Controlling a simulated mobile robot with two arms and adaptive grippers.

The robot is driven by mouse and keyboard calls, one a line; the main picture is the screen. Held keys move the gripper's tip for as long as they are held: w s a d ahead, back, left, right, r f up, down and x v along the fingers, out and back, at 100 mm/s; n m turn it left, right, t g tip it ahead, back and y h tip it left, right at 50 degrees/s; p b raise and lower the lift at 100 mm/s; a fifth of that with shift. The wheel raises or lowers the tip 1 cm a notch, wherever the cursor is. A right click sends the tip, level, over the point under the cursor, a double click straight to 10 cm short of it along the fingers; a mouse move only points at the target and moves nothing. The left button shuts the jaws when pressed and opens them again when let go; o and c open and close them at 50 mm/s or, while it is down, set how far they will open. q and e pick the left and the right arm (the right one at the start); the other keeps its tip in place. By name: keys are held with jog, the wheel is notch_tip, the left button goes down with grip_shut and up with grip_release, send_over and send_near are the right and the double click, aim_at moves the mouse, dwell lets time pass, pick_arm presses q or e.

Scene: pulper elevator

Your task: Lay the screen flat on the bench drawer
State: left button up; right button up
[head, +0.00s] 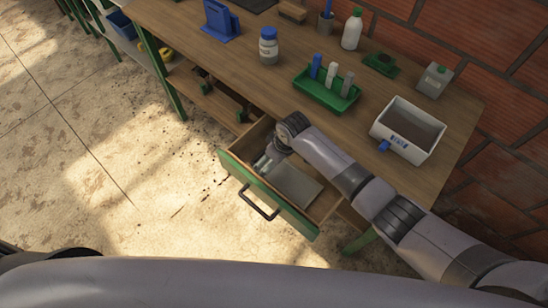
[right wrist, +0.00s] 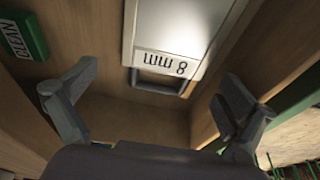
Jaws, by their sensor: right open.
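The screen (head: 297,187) is a flat grey panel lying in the open bench drawer (head: 262,186). In the right wrist view the screen (right wrist: 185,30) has a label reading "8 mm", upside down, and a dark handle at its near end. My right gripper (head: 262,163) is down in the drawer beside the screen. In the wrist view its two fingers (right wrist: 155,92) are spread wide and empty, one on each side of the handle. The arm hides part of the drawer in the head view. My left gripper is not in view.
On the bench top (head: 330,135) stand a green tray (head: 326,90) with several sticks, a white bin (head: 408,130), a jar (head: 268,46) and a white bottle (head: 352,30). A green box (right wrist: 22,35) lies in the drawer. The floor left of the drawer is clear.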

jog(key=shift+r, duration=0.1)
notch_tip(320, 180, up, 9)
jog(key=p, duration=0.9)
dwell(0.5)
